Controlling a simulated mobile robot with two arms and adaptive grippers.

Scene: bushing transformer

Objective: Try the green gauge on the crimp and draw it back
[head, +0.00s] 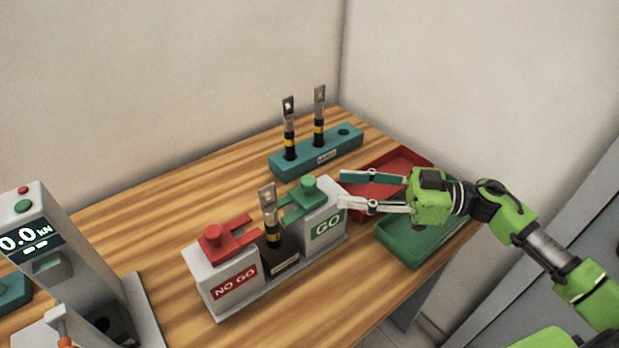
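The green gauge (308,187) sits on top of the grey GO block (323,225), its two prongs pointing left toward the crimp. The crimped lug (268,205), with black and yellow bands, stands upright in a dark holder (279,256) between the GO and NO GO blocks. The prong tips end close to the lug; I cannot tell whether they touch it. My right gripper (341,189) is open and empty, its fingers spread just right of the GO block and the gauge. My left gripper is not in view.
The red gauge (222,240) sits on the NO GO block (226,277). A teal rack (290,167) holds two more lugs behind. A red tray (410,157) and a green tray (405,250) lie at right. A press with a display (32,240) stands at left.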

